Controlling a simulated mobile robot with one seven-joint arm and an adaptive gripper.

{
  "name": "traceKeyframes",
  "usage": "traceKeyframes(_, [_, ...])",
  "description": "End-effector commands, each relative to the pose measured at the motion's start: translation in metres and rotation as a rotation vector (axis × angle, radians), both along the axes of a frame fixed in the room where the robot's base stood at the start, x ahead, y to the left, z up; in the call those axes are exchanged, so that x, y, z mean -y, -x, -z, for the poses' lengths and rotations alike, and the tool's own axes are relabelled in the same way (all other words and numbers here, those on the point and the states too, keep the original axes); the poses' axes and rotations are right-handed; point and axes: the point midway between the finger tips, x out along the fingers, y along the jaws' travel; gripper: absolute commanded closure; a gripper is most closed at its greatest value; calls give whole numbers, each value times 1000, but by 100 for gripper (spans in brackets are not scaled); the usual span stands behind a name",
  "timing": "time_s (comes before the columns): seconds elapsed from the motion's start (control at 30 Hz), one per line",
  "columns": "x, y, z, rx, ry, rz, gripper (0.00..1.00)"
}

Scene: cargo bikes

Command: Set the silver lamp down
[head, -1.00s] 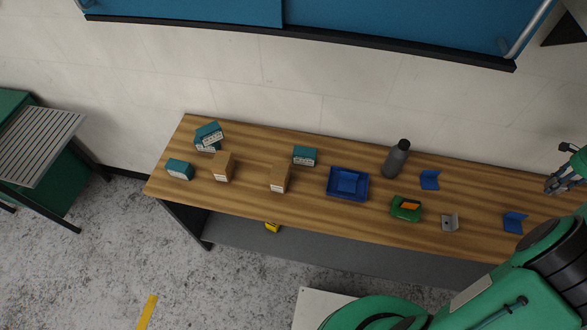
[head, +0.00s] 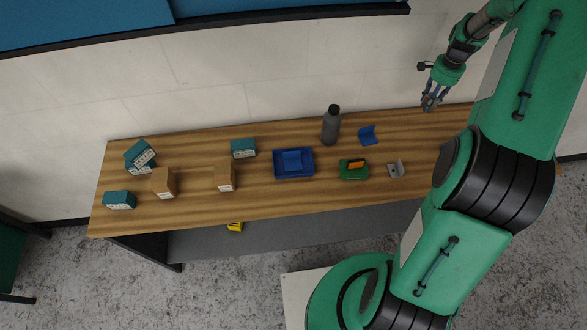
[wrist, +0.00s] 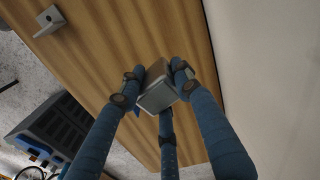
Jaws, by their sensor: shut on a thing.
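The silver lamp (wrist: 157,96) is a small boxy piece with a pale grey face. In the wrist view it sits between the three blue fingers of my gripper (wrist: 155,88), which are shut on it. The wooden bench top (wrist: 120,30) lies behind it in that view; I cannot tell whether the lamp touches the wood. In the head view my gripper (head: 432,104) is at the right part of the bench, near its back edge. The lamp is too small to make out there.
On the bench (head: 200,207) stand a grey bottle (head: 331,127), a blue tray (head: 309,174), a blue bracket (head: 368,136), a green-and-orange item (head: 353,172) and a metal bracket (head: 396,170). Several teal and brown boxes (head: 163,184) are at left. My arm hides the bench's right end.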

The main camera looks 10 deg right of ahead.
Motion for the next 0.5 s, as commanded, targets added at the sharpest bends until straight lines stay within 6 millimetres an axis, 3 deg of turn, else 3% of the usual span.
traceKeyframes(0.1, [-40,2,-4,0,0,-46,94])
traceKeyframes(0.5, [-156,27,-12,1,0,-189,94])
